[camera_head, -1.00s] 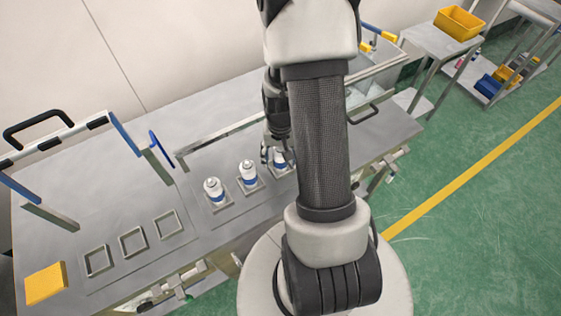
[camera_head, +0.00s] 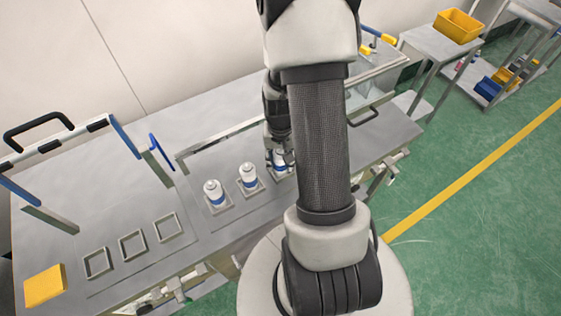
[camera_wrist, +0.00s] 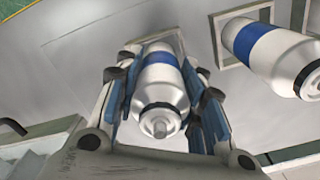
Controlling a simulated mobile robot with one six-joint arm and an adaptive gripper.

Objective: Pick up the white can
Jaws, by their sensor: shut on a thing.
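Three white cans with blue bands stand in a row in square holders on the metal table. The left can (camera_head: 214,191) and the middle can (camera_head: 248,175) are free of the gripper. The right can (camera_head: 280,161) is partly hidden by my arm in the head view. My gripper (camera_head: 279,156) is at this right can. In the wrist view my gripper (camera_wrist: 164,110) has its fingers on both sides of the can (camera_wrist: 161,82), shut on it. The can appears still at its holder. A neighbouring can (camera_wrist: 268,55) stands to the right in the wrist view.
Several empty square holders (camera_head: 132,244) sit on the left part of the table (camera_head: 105,195), beside a yellow block (camera_head: 45,285). Blue-ended frames with a black handle (camera_head: 38,128) stand at the left. A side table with a yellow bin (camera_head: 458,24) is at the upper right.

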